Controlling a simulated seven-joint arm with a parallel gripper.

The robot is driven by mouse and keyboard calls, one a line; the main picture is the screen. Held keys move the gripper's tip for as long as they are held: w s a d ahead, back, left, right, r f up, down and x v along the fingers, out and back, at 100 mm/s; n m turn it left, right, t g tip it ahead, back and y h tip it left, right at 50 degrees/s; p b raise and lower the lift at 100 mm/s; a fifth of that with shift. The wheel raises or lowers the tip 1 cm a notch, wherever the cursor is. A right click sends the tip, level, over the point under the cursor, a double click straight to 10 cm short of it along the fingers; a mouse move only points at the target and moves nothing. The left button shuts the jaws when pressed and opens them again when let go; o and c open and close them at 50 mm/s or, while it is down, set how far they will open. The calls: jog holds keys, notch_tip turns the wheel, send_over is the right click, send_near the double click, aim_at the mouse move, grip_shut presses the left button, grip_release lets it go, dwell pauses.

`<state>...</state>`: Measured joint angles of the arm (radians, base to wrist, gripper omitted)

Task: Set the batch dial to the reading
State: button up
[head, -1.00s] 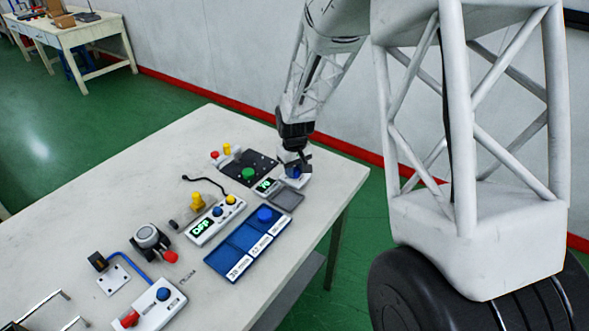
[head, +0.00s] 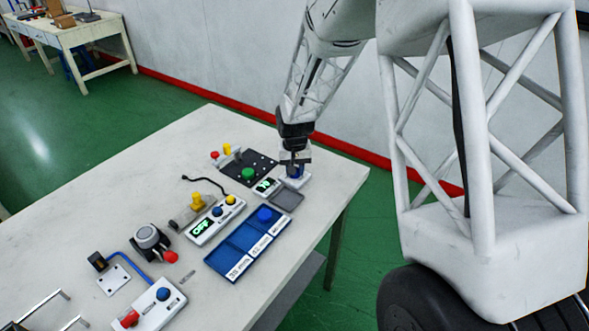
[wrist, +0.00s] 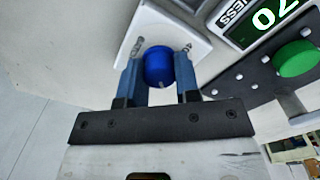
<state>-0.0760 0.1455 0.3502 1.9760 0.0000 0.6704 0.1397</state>
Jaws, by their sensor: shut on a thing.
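The batch dial is a blue round knob (wrist: 158,66) on a white base (wrist: 165,28). In the wrist view my gripper (wrist: 158,78) has one finger on each side of the knob and is shut on it. In the head view my gripper (head: 295,166) stands over the same base, hiding most of the knob. A lit green display (wrist: 273,14) sits beside it, cut by the frame edge; a 0 and a digit like a 2 or 7 show at a slant. The display is also in the head view (head: 266,187), too small to read surely.
A grey tray (head: 290,198) lies in front of the dial. A black plate with a green button (head: 248,174) is to its left. A blue compartment tray (head: 232,262), a white box with an OFF display (head: 201,227) and a grey round device (head: 148,236) stand nearer.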

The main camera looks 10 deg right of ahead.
jog(key=shift+m, duration=1.5)
jog(key=o, duration=0.9)
jog(key=shift+r, duration=3.95)
jog(key=shift+s+r, duration=0.1)
